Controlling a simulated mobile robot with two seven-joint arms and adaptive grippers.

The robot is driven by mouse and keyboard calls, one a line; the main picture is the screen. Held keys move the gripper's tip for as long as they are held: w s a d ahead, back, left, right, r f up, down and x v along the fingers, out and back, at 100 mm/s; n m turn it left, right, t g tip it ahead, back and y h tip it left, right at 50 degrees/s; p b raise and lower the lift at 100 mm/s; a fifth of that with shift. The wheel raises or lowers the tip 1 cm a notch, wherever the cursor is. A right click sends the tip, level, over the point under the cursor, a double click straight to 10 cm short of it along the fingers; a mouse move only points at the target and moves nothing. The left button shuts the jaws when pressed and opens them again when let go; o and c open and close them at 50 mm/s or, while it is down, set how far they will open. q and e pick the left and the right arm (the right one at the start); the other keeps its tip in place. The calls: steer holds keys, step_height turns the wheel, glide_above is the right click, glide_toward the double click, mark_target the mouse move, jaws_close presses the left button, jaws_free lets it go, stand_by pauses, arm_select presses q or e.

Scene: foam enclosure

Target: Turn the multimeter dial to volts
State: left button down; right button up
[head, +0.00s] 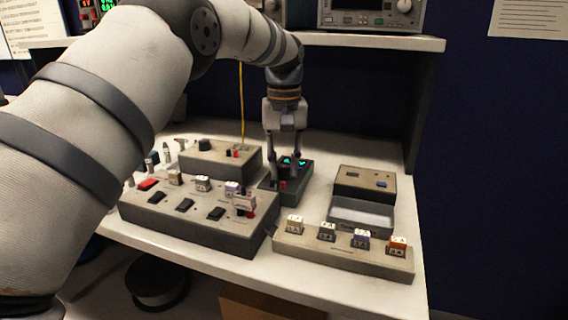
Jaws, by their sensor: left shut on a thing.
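The multimeter seems to be the small dark box (302,181) with a glowing teal display, in the middle of the bench in the head view. My left gripper (284,172) points straight down over it from behind. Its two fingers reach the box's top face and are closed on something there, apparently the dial. The dial itself is hidden by the fingers, so its setting cannot be read. Small red parts show at the front of the box near the fingertips. My right gripper is not in view.
A grey switch panel (190,228) stands left of the multimeter, with another grey box (215,160) behind it. A long block with several labelled cubes (340,256) lies at the front right. A grey tray unit (362,212) stands behind it. A shelf (370,41) overhangs the back.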

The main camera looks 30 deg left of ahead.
mark_target(284, 168)
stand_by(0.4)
arm_select(q)
steer(key=c, duration=1.3)
jaws_free()
steer(key=shift+c, duration=0.2)
step_height(284, 168, up, 8)
steer(key=shift+f, duration=0.2)
